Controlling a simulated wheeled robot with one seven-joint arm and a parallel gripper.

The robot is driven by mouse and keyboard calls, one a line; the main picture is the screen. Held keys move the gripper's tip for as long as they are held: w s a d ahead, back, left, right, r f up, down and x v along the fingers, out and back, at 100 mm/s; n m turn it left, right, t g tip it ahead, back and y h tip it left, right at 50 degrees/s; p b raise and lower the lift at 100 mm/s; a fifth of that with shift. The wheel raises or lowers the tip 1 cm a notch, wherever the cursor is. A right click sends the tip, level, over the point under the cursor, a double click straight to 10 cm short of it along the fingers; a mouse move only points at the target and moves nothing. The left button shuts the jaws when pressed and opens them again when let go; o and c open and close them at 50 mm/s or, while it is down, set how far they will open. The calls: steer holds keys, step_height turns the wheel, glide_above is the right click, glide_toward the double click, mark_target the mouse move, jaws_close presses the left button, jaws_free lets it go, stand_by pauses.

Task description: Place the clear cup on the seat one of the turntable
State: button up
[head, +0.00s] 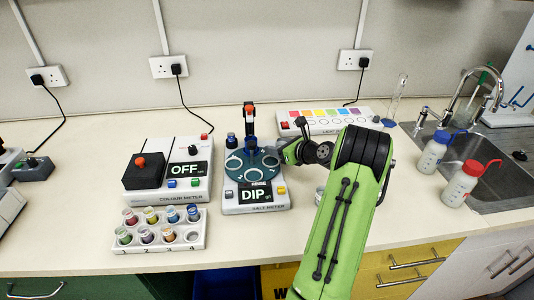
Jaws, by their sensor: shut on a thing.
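The turntable (252,165) is a dark teal disc with several round pale seats, on top of the salt meter (256,196), whose screen reads DIP. An upright post with a red and black top stands behind the disc. My gripper (281,151) is at the right edge of the disc, seen small and partly hidden by my own wrist. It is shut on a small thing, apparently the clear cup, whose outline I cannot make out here. I cannot tell which seat is seat one, or whether the held thing touches the disc.
A white rack (160,246) of several coloured cups stands front left, with a pale, empty-looking place at its front right. The colour meter (150,188) reads OFF, left of the turntable. A light box (322,117) is behind. Two wash bottles (433,152) stand by the sink (482,165).

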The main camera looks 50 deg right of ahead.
mark_target(267, 159)
steer(key=w+a, duration=0.2)
steer(key=shift+w+a+b, duration=0.15)
steer(key=shift+a+b, duration=0.2)
steer(key=shift+a, duration=0.05)
steer(key=shift+f+b, duration=0.35)
steer(key=shift+f, duration=0.5)
steer(key=shift+d+r, duration=0.1)
steer(key=o, duration=0.7)
steer(key=shift+o, duration=0.2)
